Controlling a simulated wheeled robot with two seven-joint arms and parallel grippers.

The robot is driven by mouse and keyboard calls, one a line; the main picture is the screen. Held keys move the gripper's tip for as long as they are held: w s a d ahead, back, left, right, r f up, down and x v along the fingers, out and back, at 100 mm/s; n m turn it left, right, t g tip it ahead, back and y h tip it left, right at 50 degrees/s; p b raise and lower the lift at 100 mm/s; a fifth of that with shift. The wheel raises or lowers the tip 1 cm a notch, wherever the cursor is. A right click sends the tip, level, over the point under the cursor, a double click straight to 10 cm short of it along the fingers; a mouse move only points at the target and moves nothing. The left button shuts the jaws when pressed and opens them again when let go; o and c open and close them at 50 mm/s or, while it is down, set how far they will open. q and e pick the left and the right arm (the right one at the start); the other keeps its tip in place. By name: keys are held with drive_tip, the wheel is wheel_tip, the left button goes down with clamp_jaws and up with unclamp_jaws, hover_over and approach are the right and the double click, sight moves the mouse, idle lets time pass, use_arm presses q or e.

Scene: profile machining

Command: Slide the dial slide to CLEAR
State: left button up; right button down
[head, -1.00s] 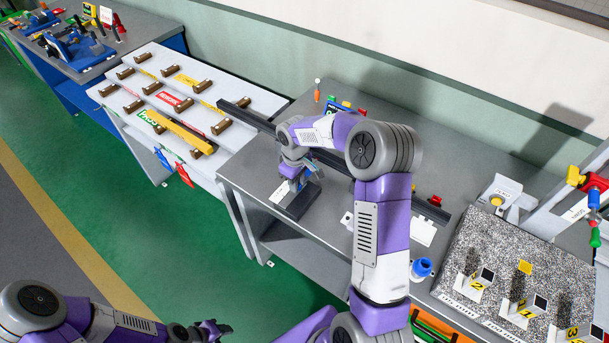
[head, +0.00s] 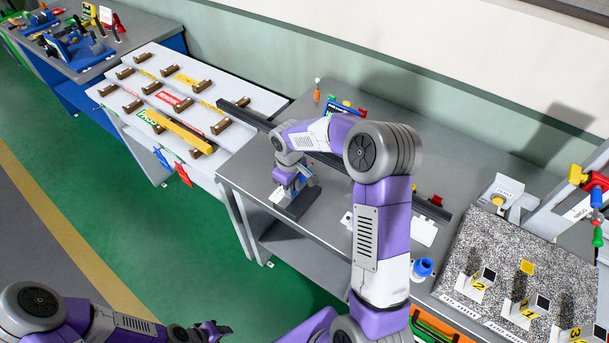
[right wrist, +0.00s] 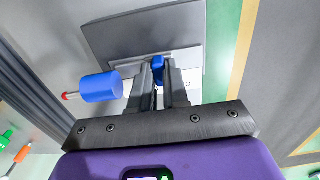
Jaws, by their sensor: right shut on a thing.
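The dial slide is a dark block (head: 300,206) with a pale label plate beside it, at the front left of the grey bench. In the right wrist view its small blue part (right wrist: 158,64) is between my fingertips, in front of a grey plate (right wrist: 188,58). My right gripper (right wrist: 158,78) is shut on this blue part; it also shows in the head view (head: 290,190), over the block. A blue cylinder with a red tip (right wrist: 102,87) is left of the fingers. No CLEAR mark is readable. My left gripper (head: 214,329) is at the bottom edge, its jaws unclear.
A long dark rail (head: 245,115) runs across the grey bench (head: 245,172) behind my right gripper. A white rack (head: 125,87) with brown holders stands to the left. A blue round cup (head: 422,268) and a speckled plate (head: 530,275) are at the right.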

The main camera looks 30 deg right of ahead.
drive_tip(key=shift+s+a, duration=0.35)
drive_tip(key=shift+a, duration=0.35)
drive_tip(key=c, duration=0.9)
unclamp_jaws()
drive_tip(key=shift+r, duration=0.15)
drive_tip(key=shift+r+p, duration=2.15)
drive_tip(key=shift+r, duration=0.75)
